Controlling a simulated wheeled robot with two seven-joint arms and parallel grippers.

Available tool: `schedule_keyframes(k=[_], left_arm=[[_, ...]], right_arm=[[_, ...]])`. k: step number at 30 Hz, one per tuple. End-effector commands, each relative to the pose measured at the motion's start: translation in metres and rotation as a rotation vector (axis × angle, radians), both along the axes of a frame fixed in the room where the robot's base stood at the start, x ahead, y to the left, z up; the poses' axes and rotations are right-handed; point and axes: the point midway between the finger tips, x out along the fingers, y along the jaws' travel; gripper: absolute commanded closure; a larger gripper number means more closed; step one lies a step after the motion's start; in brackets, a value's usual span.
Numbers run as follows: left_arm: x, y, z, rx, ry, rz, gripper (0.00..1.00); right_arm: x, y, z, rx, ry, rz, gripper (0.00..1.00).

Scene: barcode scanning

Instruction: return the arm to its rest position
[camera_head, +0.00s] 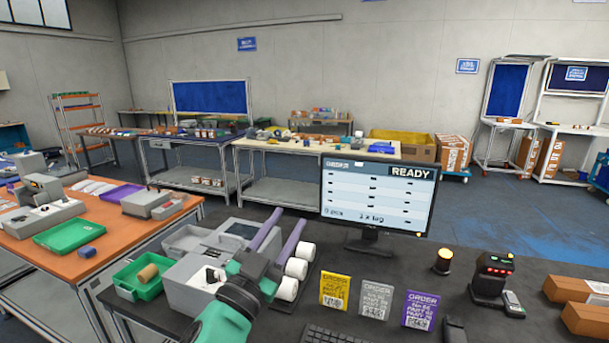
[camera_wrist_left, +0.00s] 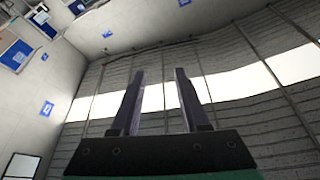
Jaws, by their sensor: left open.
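My left gripper (camera_head: 279,234) is raised above the left part of the dark desk in the head view, its two purple fingers apart and nothing between them. In the left wrist view the open fingers (camera_wrist_left: 159,98) point toward the bare wall and a bright strip. My left arm comes up from the bottom edge. White rolls (camera_head: 297,267) show just right of the gripper. The right gripper is not in view.
On the desk stand a monitor (camera_head: 378,195) reading READY, yellow (camera_head: 334,290), grey (camera_head: 375,298) and purple (camera_head: 420,309) order cards, a scanner (camera_head: 492,280) and brown boxes (camera_head: 586,318). A green bin (camera_head: 126,282) and grey bins lie left. An orange table (camera_head: 110,226) stands further left.

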Motion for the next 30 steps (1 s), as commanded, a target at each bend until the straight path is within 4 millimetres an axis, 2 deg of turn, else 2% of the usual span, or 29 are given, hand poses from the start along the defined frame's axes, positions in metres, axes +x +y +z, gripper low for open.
schedule_keyframes(k=[1,2,3,5,6,9,12,15,18,23,30], left_arm=[[0.008,0.03,-0.033,-0.033,0.131,0.095,0.55],[0.011,0.048,-0.055,-0.044,0.215,0.153,0.55],[0.011,0.071,-0.086,-0.05,0.33,0.224,0.55],[0.004,0.101,-0.134,-0.048,0.505,0.312,0.55],[-0.007,0.119,-0.165,-0.036,0.619,0.359,0.55],[-0.042,0.15,-0.232,0.001,0.878,0.433,0.55],[-0.081,0.168,-0.28,0.046,1.085,0.462,0.55],[-0.121,0.179,-0.314,0.091,1.258,0.468,0.55],[-0.159,0.187,-0.339,0.132,1.409,0.456,0.55],[-0.222,0.194,-0.366,0.198,1.628,0.414,0.55],[-0.213,0.191,-0.458,0.219,1.675,0.407,0.55]], right_arm=[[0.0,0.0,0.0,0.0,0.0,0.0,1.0],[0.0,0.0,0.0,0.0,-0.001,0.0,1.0],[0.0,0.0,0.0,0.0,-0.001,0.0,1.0],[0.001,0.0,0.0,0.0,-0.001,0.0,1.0],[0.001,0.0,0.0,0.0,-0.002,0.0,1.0],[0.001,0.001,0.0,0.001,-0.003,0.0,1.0],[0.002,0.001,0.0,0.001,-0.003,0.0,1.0],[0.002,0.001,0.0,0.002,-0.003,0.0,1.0],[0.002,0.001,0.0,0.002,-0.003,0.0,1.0],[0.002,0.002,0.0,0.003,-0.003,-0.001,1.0],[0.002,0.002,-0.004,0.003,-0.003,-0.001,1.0]])
